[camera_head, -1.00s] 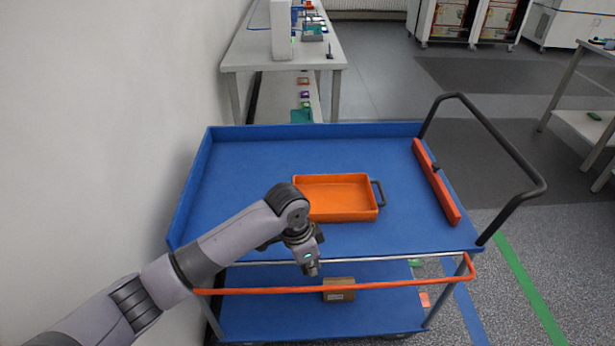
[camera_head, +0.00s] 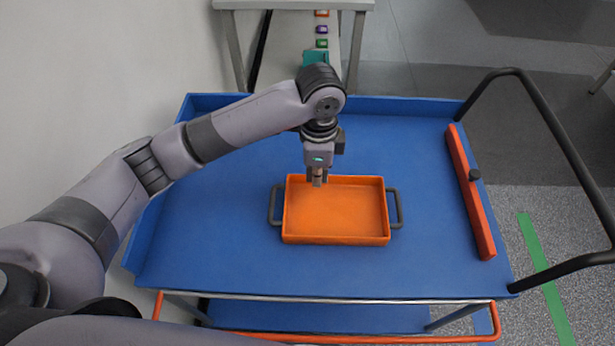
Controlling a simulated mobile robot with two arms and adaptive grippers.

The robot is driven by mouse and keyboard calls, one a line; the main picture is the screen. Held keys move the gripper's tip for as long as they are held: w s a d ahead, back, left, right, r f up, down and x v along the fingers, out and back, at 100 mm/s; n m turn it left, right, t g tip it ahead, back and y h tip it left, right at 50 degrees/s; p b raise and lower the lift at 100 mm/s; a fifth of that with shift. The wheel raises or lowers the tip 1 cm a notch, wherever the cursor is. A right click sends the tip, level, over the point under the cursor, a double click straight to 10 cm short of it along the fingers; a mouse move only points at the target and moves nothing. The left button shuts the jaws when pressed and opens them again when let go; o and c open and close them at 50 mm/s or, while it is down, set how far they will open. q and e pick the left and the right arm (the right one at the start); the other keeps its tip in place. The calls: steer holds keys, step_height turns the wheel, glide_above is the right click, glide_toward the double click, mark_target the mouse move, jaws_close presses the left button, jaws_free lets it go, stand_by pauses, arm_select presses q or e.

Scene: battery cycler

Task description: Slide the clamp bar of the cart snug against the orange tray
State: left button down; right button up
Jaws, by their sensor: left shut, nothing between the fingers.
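The orange tray (camera_head: 337,226) lies flat on the blue cart top (camera_head: 220,245), near its middle, with a dark handle at each side. My right gripper is out of view.
A black push handle (camera_head: 558,135) rises at the cart's right end. A raised blue rim (camera_head: 400,106) runs along the back. An orange rail (camera_head: 400,339) crosses the front. A table with small coloured items stands behind; a wall is at left.

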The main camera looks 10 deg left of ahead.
mark_target(299, 209)
arm_select(q)
steer(key=f, duration=0.4)
steer(key=shift+s, duration=0.25)
step_height(299, 209, down, 6)
steer(key=shift+w+r+p, duration=0.1)
steer(key=shift+r+p, duration=0.15)
steer(key=shift+p, duration=0.1)
steer(key=a, duration=0.1)
steer(key=a+p, duration=0.1)
steer(key=a, duration=0.1)
steer(key=shift+s+a, duration=0.1)
steer(key=shift+s, duration=0.2)
steer(key=shift+s+a, duration=0.1)
steer(key=shift+a, duration=0.3)
steer(key=shift+f, duration=0.1)
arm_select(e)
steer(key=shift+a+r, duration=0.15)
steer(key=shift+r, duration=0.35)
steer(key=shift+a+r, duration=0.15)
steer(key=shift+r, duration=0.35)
